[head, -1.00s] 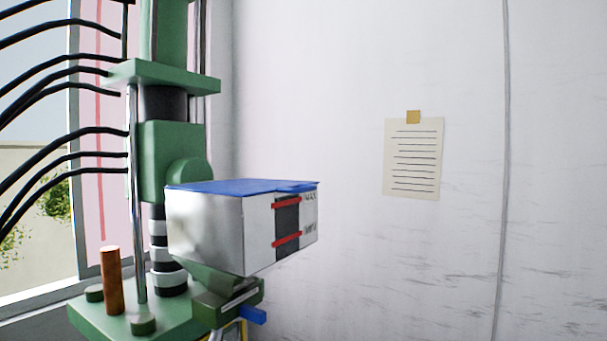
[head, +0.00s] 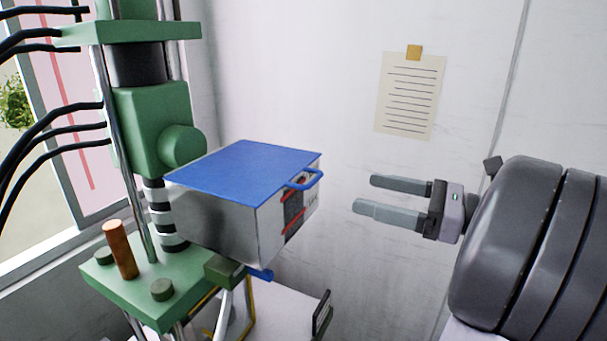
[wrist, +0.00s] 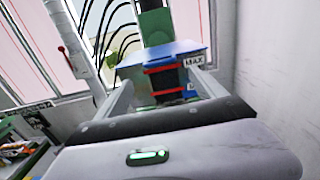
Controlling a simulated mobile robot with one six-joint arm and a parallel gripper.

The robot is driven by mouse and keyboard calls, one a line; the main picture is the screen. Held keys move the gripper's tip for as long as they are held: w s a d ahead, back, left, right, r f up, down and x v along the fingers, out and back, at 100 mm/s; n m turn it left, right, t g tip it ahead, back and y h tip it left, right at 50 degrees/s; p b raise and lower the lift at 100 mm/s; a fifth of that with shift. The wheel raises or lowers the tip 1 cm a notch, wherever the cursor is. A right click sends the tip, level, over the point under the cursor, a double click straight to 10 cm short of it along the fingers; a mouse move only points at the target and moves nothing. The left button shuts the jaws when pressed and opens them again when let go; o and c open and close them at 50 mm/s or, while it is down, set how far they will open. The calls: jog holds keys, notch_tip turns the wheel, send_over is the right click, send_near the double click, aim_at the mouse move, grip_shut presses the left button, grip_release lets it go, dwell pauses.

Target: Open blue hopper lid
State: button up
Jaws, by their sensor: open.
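The hopper (head: 225,222) is a grey metal box on the green machine, with a flat blue lid (head: 245,166) lying shut on top. A blue loop handle (head: 306,181) sticks out from the lid's right front edge. My gripper (head: 362,196) is to the right of the handle, apart from it, with its two fingers open, empty and pointing left towards the hopper. In the wrist view the hopper's front with red bands (wrist: 165,82) and the blue lid (wrist: 165,52) show ahead between the fingers.
The green moulding machine (head: 150,120) with rods and black hoses stands left, by a window. An orange-brown cylinder (head: 121,250) stands on its green base plate. A paper note (head: 410,95) is on the wall behind. Free air lies between my gripper and the hopper.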

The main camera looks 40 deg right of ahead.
aim_at(315, 180)
jog(key=p+x, duration=0.1)
jog(key=x, duration=1)
jog(key=shift+w+a, duration=0.1)
jog(key=shift+w, duration=0.2)
